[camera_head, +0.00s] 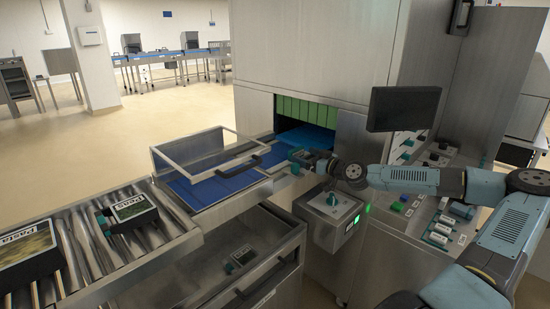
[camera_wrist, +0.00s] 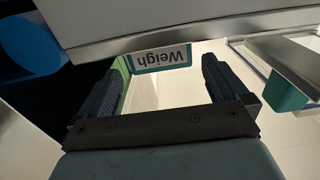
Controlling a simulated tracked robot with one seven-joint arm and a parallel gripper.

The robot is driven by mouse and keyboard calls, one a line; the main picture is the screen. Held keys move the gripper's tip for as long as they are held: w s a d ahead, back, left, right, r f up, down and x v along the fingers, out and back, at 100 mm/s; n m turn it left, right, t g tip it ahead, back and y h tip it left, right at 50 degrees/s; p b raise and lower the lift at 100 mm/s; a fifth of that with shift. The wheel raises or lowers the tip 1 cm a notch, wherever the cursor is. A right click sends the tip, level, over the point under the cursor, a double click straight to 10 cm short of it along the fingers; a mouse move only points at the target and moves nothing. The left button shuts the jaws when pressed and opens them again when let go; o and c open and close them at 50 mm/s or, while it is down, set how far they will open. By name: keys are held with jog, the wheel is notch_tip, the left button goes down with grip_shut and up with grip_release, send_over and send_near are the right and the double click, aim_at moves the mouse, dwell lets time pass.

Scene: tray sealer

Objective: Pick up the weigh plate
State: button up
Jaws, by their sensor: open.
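The weigh plate (camera_wrist: 162,58) shows in the wrist view as a small white plate with a teal border and the word "Weigh" upside down. It sits at the lower edge of a pale metal panel. My gripper (camera_wrist: 160,67) is open, with one dark finger on each side of the plate and a gap to each. In the head view my gripper (camera_head: 301,158) is in front of the sealer's opening, at the right end of the infeed. I cannot make out the plate there.
The sealer (camera_head: 312,45) stands behind, with a dark screen (camera_head: 404,108) to the right. A clear-lidded guard (camera_head: 205,152) covers the blue belt. Pasta trays (camera_head: 133,208) lie on the rollers. An open drawer (camera_head: 278,262) is below. A switch box (camera_head: 331,205) stands close under my gripper.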

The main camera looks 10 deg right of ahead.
aim_at(298, 153)
jog(key=shift+x, duration=2.6)
jog(key=c, duration=0.9)
jog(key=shift+c, duration=0.2)
